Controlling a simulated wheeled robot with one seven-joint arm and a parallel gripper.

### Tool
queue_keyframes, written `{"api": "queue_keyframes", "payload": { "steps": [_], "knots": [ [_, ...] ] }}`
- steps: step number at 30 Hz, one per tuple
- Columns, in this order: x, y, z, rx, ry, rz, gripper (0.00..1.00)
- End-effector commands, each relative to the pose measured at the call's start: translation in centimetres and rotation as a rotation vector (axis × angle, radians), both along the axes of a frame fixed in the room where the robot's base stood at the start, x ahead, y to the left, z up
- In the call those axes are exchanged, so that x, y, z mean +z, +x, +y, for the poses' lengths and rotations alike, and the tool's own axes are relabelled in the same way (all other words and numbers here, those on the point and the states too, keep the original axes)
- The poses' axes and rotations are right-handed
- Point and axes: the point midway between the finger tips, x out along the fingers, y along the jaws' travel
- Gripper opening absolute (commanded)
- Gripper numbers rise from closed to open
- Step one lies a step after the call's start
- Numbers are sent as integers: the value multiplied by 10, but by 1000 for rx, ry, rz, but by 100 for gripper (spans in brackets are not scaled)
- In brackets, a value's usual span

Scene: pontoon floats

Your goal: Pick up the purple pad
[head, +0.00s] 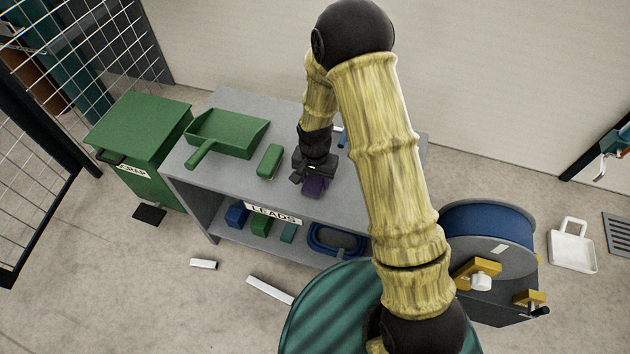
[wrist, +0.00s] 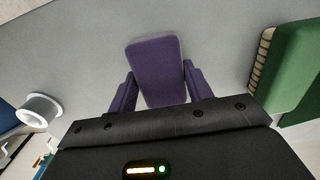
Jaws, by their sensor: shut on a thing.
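The purple pad (wrist: 157,68) is a rounded block between the two fingers of my gripper (wrist: 160,84) in the wrist view. The fingers also look purple and sit against its left and right sides. In the head view the purple pad (head: 315,188) shows just below my gripper (head: 310,179), over the front part of the grey bench top. My gripper is shut on the pad. The gripper body hides part of the pad, and I cannot tell whether the pad touches the bench.
A green brush (head: 269,161) lies left of the pad on the grey bench (head: 225,185), with a green dustpan (head: 228,134) beyond it. A green scrap bin (head: 140,137) stands left. A blue cable reel (head: 487,227) stands right. Bare bench top lies between pad and brush.

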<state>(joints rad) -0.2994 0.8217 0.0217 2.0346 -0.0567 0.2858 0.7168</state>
Motion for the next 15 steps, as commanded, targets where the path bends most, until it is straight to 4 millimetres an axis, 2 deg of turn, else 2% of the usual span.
{"api": "queue_keyframes", "payload": {
  "steps": [5, 8, 15],
  "knots": [
    [2, 0, 0, 0, 0, 0, 29],
    [11, 1, 0, 0, 0, -2, 29],
    [54, 1, 0, -1, 1, -5, 29]
  ]
}}
